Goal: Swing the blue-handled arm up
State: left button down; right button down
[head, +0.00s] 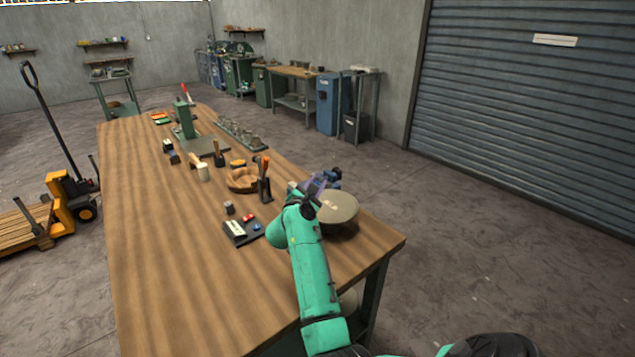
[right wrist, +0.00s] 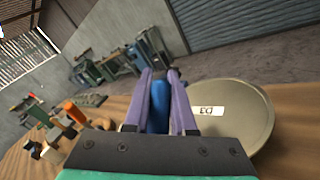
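The blue handle (right wrist: 158,105) of the arm lies between the two purple fingers of my right gripper (right wrist: 160,85) and fills the gap between them. In the head view my right gripper (head: 317,182) is at the table's right edge, with the blue part (head: 333,176) just beyond its fingers. The arm that carries the handle is mostly hidden behind my gripper. A round beige disc (head: 338,208) with a white label is close beside the gripper; it also shows in the right wrist view (right wrist: 240,120). My left gripper is not in view.
The wooden table (head: 180,270) carries a dark tray (head: 244,232) with small items, an orange-handled tool (head: 265,180), a brown bowl-like piece (head: 240,180), a mallet (head: 201,171) and a green press (head: 183,118). The table's near left part is clear.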

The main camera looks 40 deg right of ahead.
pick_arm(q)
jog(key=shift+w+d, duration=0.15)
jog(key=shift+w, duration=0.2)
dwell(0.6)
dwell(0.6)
